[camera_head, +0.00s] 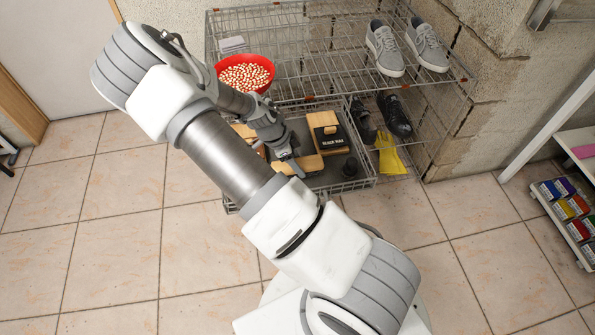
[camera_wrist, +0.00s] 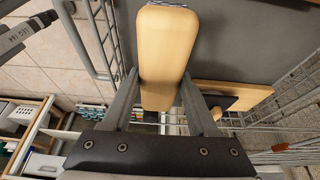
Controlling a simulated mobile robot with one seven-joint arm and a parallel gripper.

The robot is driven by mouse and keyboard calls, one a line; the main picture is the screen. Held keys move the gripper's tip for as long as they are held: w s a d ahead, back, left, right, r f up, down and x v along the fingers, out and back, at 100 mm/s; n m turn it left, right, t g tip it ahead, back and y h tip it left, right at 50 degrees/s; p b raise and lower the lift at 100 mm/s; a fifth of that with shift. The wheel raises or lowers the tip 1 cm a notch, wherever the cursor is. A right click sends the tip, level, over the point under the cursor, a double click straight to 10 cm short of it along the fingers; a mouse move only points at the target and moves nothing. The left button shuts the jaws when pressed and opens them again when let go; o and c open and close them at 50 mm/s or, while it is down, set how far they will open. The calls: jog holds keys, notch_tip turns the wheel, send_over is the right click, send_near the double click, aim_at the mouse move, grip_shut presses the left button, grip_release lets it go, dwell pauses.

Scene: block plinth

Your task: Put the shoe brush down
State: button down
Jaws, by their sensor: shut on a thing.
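The shoe brush has a pale wooden back; in the head view (camera_head: 309,162) it is at the left-middle of a grey tray in the wire basket. In the wrist view the brush (camera_wrist: 163,50) is long and rounded, upright in the picture between my two fingers. My gripper (camera_head: 290,163) is shut on it, and the fingers also show in the wrist view (camera_wrist: 160,92). The grey tray (camera_head: 310,181) lies under and around it. I cannot tell whether the brush touches the tray. The bristles are hidden.
A black and wooden box (camera_head: 327,132) stands right of the brush. A red bowl (camera_head: 245,73) sits behind my arm. Dark shoes (camera_head: 394,113) and a yellow glove (camera_head: 388,153) lie farther right. Wire basket walls surround the tray.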

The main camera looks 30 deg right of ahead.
jog(key=shift+f+b, duration=0.55)
jog(key=shift+f, duration=1.35)
jog(key=shift+f, duration=0.15)
jog(key=shift+c, duration=0.9)
grip_release()
